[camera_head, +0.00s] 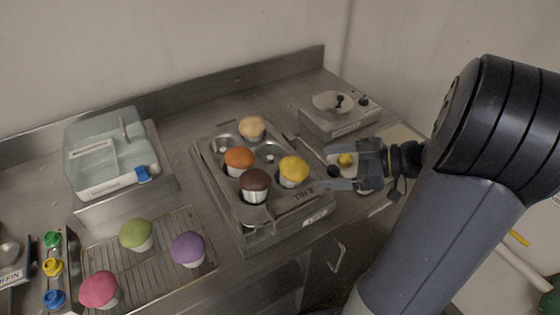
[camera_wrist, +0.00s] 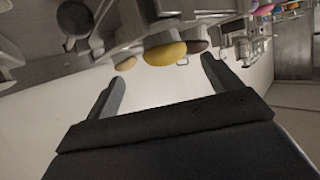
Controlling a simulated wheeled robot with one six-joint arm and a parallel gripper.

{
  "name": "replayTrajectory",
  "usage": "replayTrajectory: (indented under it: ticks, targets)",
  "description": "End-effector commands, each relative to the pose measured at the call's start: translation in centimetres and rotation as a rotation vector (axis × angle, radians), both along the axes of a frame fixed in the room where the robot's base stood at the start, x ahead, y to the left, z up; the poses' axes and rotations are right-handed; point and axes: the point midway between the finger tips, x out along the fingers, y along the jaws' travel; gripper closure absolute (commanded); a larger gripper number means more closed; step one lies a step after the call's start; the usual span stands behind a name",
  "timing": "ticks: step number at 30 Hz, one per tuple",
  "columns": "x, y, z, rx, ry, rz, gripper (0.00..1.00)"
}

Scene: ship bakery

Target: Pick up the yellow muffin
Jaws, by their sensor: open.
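The yellow muffin (camera_head: 294,168) sits upright in a cup at the right side of the metal muffin tin (camera_head: 287,211). My gripper (camera_head: 328,168) is open and empty just to the right of the muffin, with its fingers pointing left toward it. A gap shows between the fingertips and the muffin.
Brown (camera_head: 255,181), orange (camera_head: 239,157) and cream (camera_head: 252,127) muffins share the tin. A wire rack (camera_head: 165,255) holds green, purple and pink muffins at lower left. A scale (camera_head: 335,121) stands behind my gripper.

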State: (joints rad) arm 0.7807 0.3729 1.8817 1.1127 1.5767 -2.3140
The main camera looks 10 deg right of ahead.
Motion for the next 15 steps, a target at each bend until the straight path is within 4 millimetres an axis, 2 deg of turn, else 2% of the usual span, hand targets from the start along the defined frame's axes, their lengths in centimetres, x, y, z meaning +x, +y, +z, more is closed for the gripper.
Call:
replayTrajectory:
  ticks: [3,6,15]
  targets:
    - [0.7,1.9,-0.6,0.001,0.005,0.006,0.15]
    - [1.3,2.9,-1.0,0.0,0.004,0.005,0.15]
    - [2.1,5.0,-1.7,0.0,0.007,0.004,0.15]
